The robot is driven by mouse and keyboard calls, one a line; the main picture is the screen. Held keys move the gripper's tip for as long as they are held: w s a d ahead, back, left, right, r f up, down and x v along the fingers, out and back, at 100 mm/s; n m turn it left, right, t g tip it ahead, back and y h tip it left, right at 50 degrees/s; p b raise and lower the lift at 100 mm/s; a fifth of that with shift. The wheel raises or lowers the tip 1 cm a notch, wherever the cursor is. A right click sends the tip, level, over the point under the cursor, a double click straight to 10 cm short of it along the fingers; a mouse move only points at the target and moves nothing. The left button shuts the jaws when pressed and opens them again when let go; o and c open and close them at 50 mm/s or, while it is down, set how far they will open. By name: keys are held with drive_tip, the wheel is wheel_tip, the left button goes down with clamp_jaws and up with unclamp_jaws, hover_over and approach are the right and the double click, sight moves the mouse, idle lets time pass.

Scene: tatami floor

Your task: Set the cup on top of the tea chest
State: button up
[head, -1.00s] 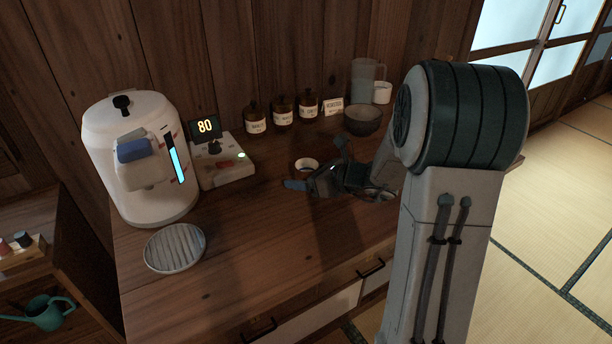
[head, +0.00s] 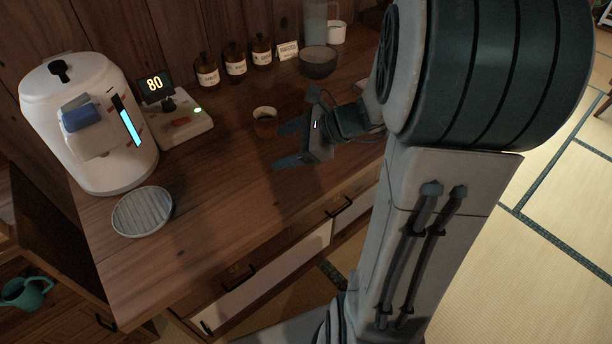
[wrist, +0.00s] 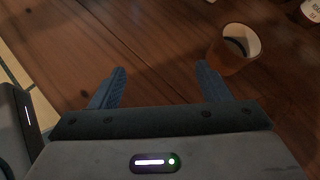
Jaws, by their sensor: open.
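A small brown cup (head: 265,124) with a pale rim stands upright on the wooden counter. It also shows in the wrist view (wrist: 229,55), at upper right. My gripper (head: 281,146) is open and empty, low over the counter, its blue fingers pointing left in the head view. The cup is outside the open jaws and just beyond one finger; in the wrist view it is right of the right fingertip, while bare wood shows between the fingers (wrist: 160,68). I cannot make out whether they touch. I cannot identify a separate tea chest in either view.
A white dispenser (head: 85,135), a scale-like device reading 80 (head: 186,126) and a round ribbed tray (head: 142,212) stand on the left. Brown bottles (head: 235,66), a dark bowl (head: 318,62) and a white mug (head: 336,33) line the back. The front counter is clear.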

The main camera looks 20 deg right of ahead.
drive_tip(key=s+a+n+g+h, duration=0.1)
drive_tip(key=s+n, duration=0.2)
drive_tip(key=s+a+n+g+h, duration=0.1)
drive_tip(key=s+n, duration=0.1)
drive_tip(key=n, duration=0.1)
drive_tip(key=s+a+f+n+g, duration=0.1)
drive_tip(key=s+a+n+g, duration=0.1)
drive_tip(key=s+n, duration=0.1)
drive_tip(key=shift+s+a+f+n+h, duration=0.1)
drive_tip(key=shift+s+n+h, duration=0.2)
drive_tip(key=shift+n+h, duration=0.1)
drive_tip(key=s+d+n+h, duration=0.1)
drive_tip(key=s+n+h, duration=0.1)
drive_tip(key=n, duration=0.2)
drive_tip(key=s+d+n+h, duration=0.1)
drive_tip(key=n+h, duration=0.1)
drive_tip(key=n, duration=0.2)
drive_tip(key=s+d+n+h, duration=0.1)
drive_tip(key=s+n+h, duration=0.1)
drive_tip(key=n, duration=0.2)
drive_tip(key=shift+s+d+r+h, duration=0.2)
drive_tip(key=shift+s+d+h, duration=0.1)
drive_tip(key=shift+s, duration=0.05)
